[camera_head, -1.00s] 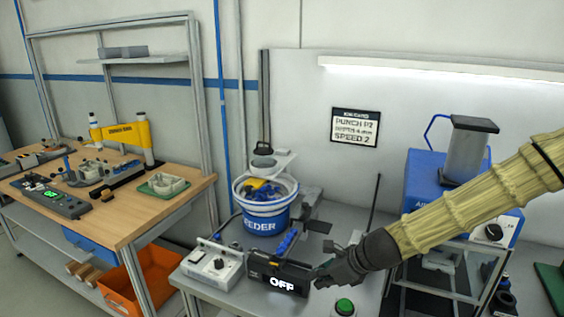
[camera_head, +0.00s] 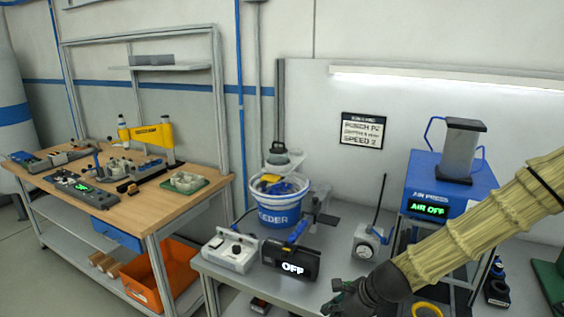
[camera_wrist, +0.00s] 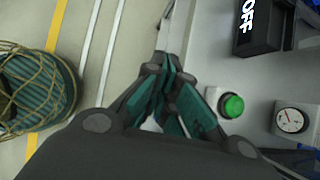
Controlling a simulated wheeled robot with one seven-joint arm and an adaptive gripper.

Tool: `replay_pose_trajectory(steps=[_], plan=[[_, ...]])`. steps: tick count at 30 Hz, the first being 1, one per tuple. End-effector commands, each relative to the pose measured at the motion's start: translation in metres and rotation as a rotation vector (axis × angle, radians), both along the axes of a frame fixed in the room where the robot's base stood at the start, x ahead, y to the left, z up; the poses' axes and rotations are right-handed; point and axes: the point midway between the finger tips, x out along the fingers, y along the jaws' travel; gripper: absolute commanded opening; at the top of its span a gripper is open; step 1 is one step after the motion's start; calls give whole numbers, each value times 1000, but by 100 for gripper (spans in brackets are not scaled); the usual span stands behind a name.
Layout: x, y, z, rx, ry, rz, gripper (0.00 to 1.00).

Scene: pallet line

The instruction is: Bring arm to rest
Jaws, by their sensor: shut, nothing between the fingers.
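My arm, in a tan ribbed sleeve, reaches in from the right of the head view. My gripper (camera_head: 343,303) is low in that view, in front of the grey bench (camera_head: 240,285). In the wrist view my gripper (camera_wrist: 165,105) has its green-lined fingers together with nothing between them. It hangs over the bench's front edge, with floor below and to the left. The fingers are apart from the green button (camera_wrist: 231,105), which sits just to their right. My arm hides part of the bench's right side in the head view.
On the bench stand a blue feeder bucket (camera_head: 277,212), a grey control box (camera_head: 230,252), a black display reading OFF (camera_head: 291,262) and a gauge (camera_head: 367,241). A blue air press (camera_head: 440,185) reads AIR OFF. A wooden workbench (camera_head: 150,212) stands left, an orange bin (camera_head: 160,275) beneath it.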

Motion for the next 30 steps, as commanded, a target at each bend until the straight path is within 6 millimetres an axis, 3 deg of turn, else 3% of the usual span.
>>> replay_pose_trajectory(steps=[7,11,15,21,27,30], plan=[[-37,-10,-60,-158,-14,180,0],[-72,-20,-107,-280,-26,353,0],[-124,-38,-165,-432,-45,629,0],[-202,-62,-226,-586,-85,1063,0],[-276,-81,-266,-656,-148,1506,0],[-305,-88,-278,-662,-187,1693,0]])
